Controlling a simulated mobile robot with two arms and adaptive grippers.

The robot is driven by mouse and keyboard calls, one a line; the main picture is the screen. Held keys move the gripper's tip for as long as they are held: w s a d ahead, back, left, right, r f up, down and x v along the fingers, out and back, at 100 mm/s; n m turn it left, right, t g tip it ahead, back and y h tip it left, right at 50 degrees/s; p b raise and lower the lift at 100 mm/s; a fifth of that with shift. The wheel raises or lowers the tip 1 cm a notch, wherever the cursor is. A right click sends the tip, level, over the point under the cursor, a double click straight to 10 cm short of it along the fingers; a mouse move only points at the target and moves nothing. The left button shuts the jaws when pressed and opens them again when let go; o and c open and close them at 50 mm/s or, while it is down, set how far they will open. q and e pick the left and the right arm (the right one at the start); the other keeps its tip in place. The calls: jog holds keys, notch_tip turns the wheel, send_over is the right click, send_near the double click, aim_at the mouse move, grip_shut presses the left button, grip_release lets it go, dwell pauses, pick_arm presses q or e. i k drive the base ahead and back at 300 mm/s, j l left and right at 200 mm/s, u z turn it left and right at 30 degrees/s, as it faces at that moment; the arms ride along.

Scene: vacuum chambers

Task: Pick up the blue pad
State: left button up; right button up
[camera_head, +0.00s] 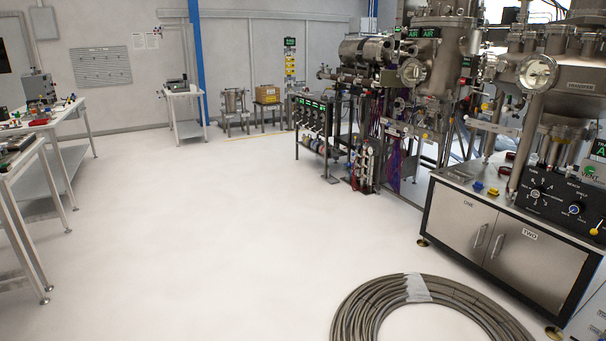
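A small blue item (478,187) lies on the steel top of the two-door cabinet at the right. It may be the blue pad, but it is too small to tell for sure. A small yellow item (492,191) sits just right of it. Neither of my grippers shows in this view.
The cabinet (490,243) carries a black control panel (560,200) and vacuum equipment. A coiled grey hose (375,300) lies on the floor before it. White benches (50,125) with small coloured parts stand at the left. The middle floor (230,230) is clear.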

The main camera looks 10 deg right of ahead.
aim_at(478, 184)
jog(key=i+l+z, duration=0.15)
jog(key=i+z, duration=0.5)
jog(key=z, duration=0.3)
jog(key=i+z, duration=0.45)
jog(key=i+l+z, duration=0.1)
jog(key=i, duration=0.3)
jog(key=i+l+z, duration=0.1)
jog(key=i, duration=0.35)
jog(key=i+l+u, duration=0.2)
jog(key=i+l, duration=0.15)
jog(key=l, duration=0.3)
jog(key=i+l+u, duration=0.1)
jog(key=l, duration=0.25)
jog(key=i+l+u, duration=0.1)
jog(key=l, duration=0.25)
jog(key=i+l+u, duration=0.1)
jog(key=i+l, duration=0.15)
jog(key=i+l+u, duration=0.1)
jog(key=l, duration=0.4)
